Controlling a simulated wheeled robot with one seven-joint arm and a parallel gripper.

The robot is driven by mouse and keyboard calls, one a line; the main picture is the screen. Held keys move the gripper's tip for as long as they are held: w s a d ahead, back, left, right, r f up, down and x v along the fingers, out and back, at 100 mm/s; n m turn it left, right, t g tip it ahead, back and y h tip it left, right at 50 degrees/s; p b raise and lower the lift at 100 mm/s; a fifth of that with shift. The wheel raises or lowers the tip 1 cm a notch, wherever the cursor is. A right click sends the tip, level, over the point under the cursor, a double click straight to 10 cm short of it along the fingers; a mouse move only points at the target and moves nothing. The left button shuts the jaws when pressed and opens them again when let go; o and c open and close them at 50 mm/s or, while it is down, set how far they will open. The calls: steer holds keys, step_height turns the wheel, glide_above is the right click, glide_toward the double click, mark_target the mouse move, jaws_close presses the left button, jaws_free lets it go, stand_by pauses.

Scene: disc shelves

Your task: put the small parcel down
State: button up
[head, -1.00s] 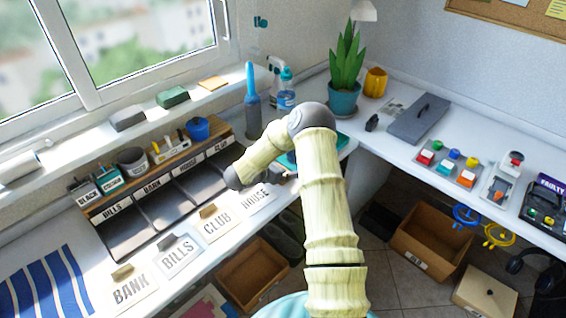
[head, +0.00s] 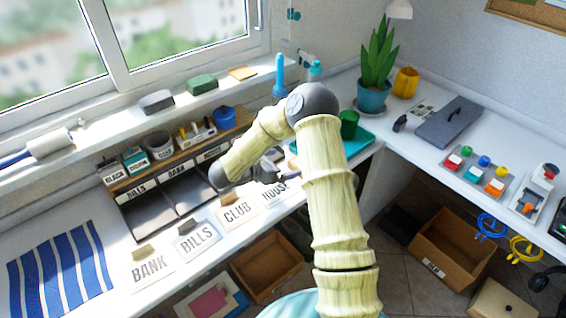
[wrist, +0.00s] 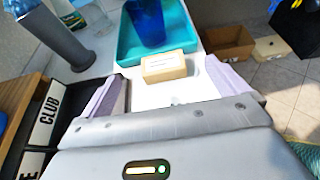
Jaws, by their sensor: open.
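The small parcel (wrist: 165,67), a tan block with a white label on top, shows in the wrist view at the near edge of the teal tray (wrist: 125,50). I cannot tell whether it rests on the tray's edge or on the white worktop in front of it. My gripper (wrist: 165,84) is open, its two lavender fingers spread apart. The parcel lies just beyond and between the fingertips, with a gap on both sides.
A blue cup (wrist: 148,22) stands in the tray behind the parcel. A tall grey bottle (wrist: 52,36) stands left of it.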

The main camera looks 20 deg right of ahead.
steer(key=w+a+r+n+t+y, duration=0.1)
steer(key=a+r+n+t+y, duration=0.3)
steer(key=n, duration=0.9)
steer(key=w+a+r+n+t+y, duration=0.15)
steer(key=a+r+n+y, duration=0.35)
steer(key=n, duration=0.9)
steer(key=s+d+n+g+y, duration=0.1)
steer(key=s+n+g+y, duration=0.2)
steer(key=s+n, duration=2)
steer(key=s+f+g, duration=0.1)
steer(key=s+g, duration=0.2)
steer(key=g, duration=0.1)
steer(key=shift+d+y, duration=0.3)
steer(key=shift+d, duration=0.1)
